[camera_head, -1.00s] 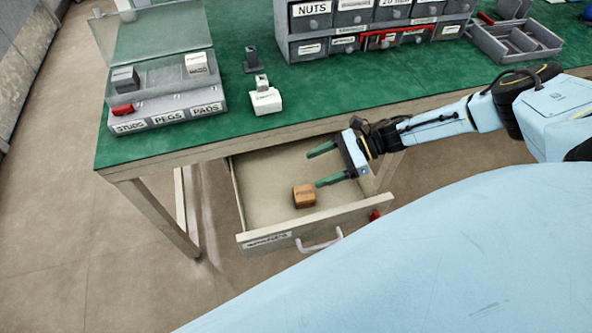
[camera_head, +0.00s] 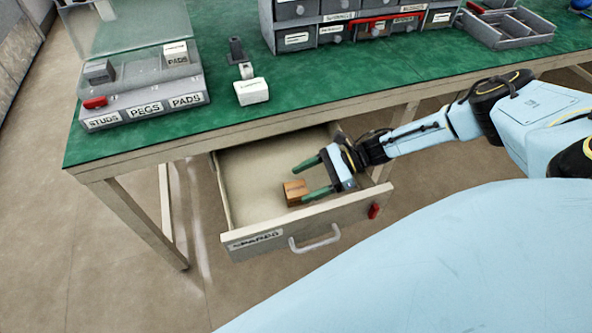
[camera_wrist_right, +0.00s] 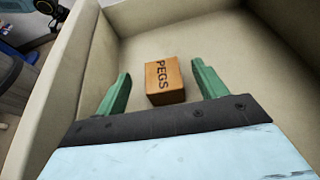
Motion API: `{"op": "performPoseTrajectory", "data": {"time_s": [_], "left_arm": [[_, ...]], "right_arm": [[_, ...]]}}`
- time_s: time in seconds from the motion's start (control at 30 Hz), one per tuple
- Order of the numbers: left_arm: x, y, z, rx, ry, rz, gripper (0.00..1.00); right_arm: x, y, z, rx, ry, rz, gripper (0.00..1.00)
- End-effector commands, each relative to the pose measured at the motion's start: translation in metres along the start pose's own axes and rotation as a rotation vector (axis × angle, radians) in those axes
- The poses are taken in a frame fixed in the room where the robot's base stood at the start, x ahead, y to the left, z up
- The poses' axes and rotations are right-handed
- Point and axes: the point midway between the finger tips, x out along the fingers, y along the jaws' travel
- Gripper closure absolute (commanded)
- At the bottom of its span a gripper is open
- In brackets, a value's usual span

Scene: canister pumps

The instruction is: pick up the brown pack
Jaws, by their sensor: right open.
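The brown pack (camera_head: 294,191) lies on the floor of the open drawer (camera_head: 245,180) under the green-topped table. In the right wrist view the brown pack (camera_wrist_right: 164,80) shows a face lettered PEGS. My right gripper (camera_head: 311,177) is open, with green fingers, in or just above the drawer. In the right wrist view its fingertips (camera_wrist_right: 158,75) stand on either side of the pack, with gaps visible between fingers and pack. In the head view the near finger overlaps the pack's right edge. My left gripper is not in view.
The drawer's front panel (camera_head: 270,232) has a label, a white handle (camera_head: 315,240) and a red piece (camera_head: 374,210). The drawer walls surround the gripper. On the table stand a labelled tray (camera_head: 145,105), a white pack (camera_head: 251,91) and a bin rack (camera_head: 350,28).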

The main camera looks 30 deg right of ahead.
Motion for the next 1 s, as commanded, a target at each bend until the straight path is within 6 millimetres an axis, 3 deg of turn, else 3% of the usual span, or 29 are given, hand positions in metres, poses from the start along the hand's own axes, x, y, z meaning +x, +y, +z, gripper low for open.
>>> {"op": "performPoseTrajectory", "data": {"time_s": [0.4, 0.7, 1.0], "left_arm": [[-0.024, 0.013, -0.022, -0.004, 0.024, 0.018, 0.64], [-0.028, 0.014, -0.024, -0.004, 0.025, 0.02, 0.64], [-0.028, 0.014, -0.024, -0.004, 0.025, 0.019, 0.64]], "right_arm": [[0.053, -0.001, -0.008, 0.0, 0.0, 0.001, 0.29], [0.059, -0.001, -0.007, 0.001, 0.001, -0.001, 0.29], [0.058, -0.001, -0.007, 0.001, 0.001, 0.0, 0.66]]}}
